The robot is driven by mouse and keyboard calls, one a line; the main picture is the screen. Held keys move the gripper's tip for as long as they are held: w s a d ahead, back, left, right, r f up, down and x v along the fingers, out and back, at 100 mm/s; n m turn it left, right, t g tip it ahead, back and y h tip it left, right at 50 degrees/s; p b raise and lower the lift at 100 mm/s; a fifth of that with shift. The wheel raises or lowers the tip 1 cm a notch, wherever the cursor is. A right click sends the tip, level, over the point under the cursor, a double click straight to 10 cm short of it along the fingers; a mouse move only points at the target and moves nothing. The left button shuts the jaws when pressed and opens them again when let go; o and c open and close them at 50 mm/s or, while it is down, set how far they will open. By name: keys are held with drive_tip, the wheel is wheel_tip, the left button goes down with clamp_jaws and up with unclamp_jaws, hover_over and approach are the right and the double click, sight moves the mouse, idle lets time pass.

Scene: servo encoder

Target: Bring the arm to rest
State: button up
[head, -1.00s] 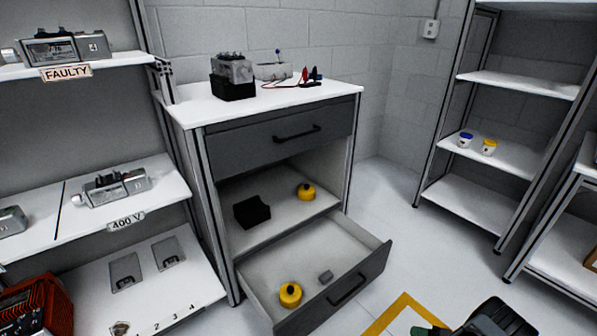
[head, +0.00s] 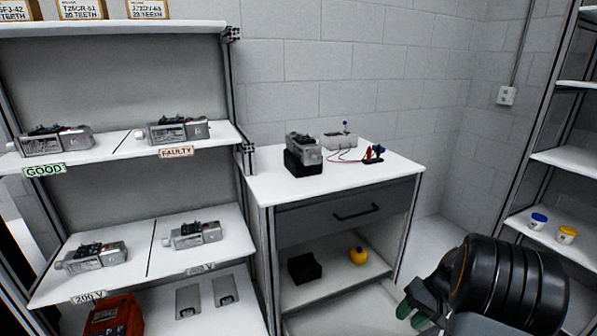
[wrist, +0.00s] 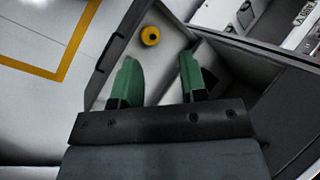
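My gripper (wrist: 157,62) shows in the wrist view with its two green fingers apart and nothing between them. In the head view my gripper (head: 416,312) is at the lower right, in front of the cabinet, partly cut off by the bottom edge. The fingers look apart from that object.
The white-topped cabinet (head: 262,186) bears a motor on a black block (head: 303,172) and a device with red and black leads (head: 372,154). A shelf rack (head: 215,222) with several motors stands left. Another rack (head: 565,158) stands right. Yellow floor marking (wrist: 72,55) shows in the wrist view.

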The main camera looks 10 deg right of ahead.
drive_tip(key=s+a+r+n+t+h+p, duration=0.1)
drive_tip(key=a+r+p, duration=0.6)
drive_tip(key=r, duration=0.7)
drive_tip(key=s+a+r+n+t+h+p, duration=0.2)
drive_tip(key=s+a+r+h+p, duration=0.3)
drive_tip(key=a+r, duration=0.7)
wheel_tip(320, 180, up, 3)
drive_tip(key=s+n+p, duration=0.1)
drive_tip(key=p, duration=0.1)
drive_tip(key=shift+s+a+n+t+p, duration=0.15)
drive_tip(key=shift+s+n+t+p, duration=0.05)
drive_tip(key=shift+n+t+p, duration=0.1)
drive_tip(key=shift+f, duration=0.1)
